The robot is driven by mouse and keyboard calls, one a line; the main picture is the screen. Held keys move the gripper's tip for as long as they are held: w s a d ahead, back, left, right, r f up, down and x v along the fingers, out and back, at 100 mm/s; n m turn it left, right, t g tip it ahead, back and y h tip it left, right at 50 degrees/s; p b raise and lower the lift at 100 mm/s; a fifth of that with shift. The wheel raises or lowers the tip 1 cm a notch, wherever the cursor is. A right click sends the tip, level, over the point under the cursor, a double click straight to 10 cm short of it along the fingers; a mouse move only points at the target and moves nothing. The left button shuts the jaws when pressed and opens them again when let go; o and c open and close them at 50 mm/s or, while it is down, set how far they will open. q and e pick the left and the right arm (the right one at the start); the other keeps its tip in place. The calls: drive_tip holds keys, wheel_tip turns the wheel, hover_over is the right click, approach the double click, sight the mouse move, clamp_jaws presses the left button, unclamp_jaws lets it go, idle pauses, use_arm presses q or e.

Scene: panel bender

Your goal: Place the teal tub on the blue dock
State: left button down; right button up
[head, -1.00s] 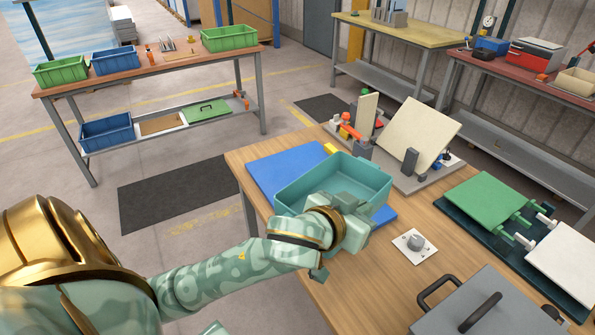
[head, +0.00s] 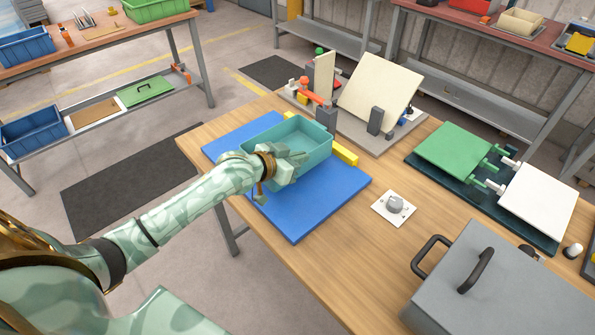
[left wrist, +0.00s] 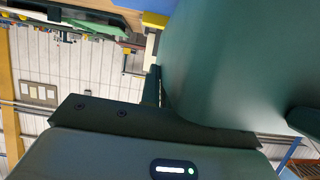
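The teal tub (head: 308,142) is an open, upright box over the far part of the blue dock (head: 290,222), a flat blue plate on the wooden bench. I cannot tell whether its underside touches the plate. My left gripper (head: 287,163) is at the tub's near-left side with its fingers at the rim, and it looks shut on the tub wall. In the left wrist view the tub (left wrist: 230,55) fills much of the upper right, close to the fingers. My right gripper is not in view.
A yellow block (head: 345,152) stands at the dock's far edge, close beside the tub. Behind is a grey fixture with a tilted cream panel (head: 380,95). A knob plate (head: 394,207), a green panel (head: 455,150) and a grey handled box (head: 500,280) lie to the right.

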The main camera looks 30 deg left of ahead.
use_arm(q)
drive_tip(key=shift+w+a+f, duration=0.15)
drive_tip(key=shift+w+f, duration=0.05)
drive_tip(key=shift+f, duration=0.1)
drive_tip(key=f, duration=0.1)
drive_tip(key=f+b, duration=0.2)
drive_tip(key=shift+w+a+f, duration=0.25)
drive_tip(key=shift+a+f, duration=0.05)
drive_tip(key=shift+f, duration=0.15)
drive_tip(key=c, duration=1.6)
unclamp_jaws()
drive_tip(key=shift+c, duration=0.2)
drive_tip(key=shift+s, duration=0.1)
